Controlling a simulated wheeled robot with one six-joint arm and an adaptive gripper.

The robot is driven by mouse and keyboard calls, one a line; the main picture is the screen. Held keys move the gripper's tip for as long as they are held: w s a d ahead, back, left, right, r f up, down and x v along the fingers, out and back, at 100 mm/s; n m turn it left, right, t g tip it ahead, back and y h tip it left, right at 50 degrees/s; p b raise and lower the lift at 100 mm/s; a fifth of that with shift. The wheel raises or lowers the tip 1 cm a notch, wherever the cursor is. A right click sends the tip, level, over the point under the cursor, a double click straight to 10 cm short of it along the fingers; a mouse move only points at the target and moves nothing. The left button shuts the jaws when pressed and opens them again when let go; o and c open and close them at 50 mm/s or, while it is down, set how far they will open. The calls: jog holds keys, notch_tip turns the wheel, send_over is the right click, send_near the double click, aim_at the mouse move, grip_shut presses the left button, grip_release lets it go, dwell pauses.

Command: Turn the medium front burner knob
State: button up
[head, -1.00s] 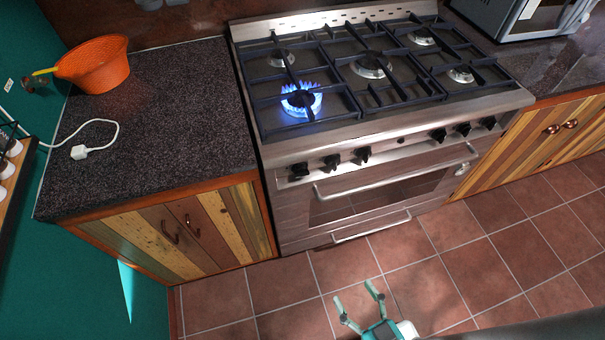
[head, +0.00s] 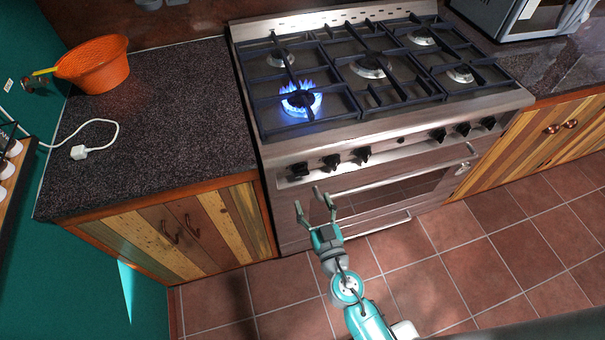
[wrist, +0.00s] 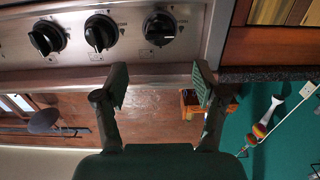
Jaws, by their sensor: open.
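The stove (head: 400,135) has a steel front panel with black knobs. The left group holds three knobs: a leftmost one (head: 299,170), a middle one (head: 332,161) and a right one (head: 362,155). The wrist view shows these in reversed order, with the leftmost knob (wrist: 160,28) at the right. My gripper (head: 310,196) is open and empty, raised in front of the oven, just below the leftmost knob. In the wrist view its fingertips (wrist: 160,76) are spread below that knob, apart from it. Which knob serves the medium front burner cannot be read.
The front left burner (head: 301,101) burns with a blue flame. The oven handle (head: 395,174) juts out below the knobs. A counter (head: 160,120) with an orange colander (head: 95,65) and a white plug (head: 80,152) stands at the left. The tiled floor in front is clear.

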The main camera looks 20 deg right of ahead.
aim_at(302, 175)
jog(key=w, duration=1)
jog(key=shift+d, duration=0.4)
jog(key=c, duration=1.1)
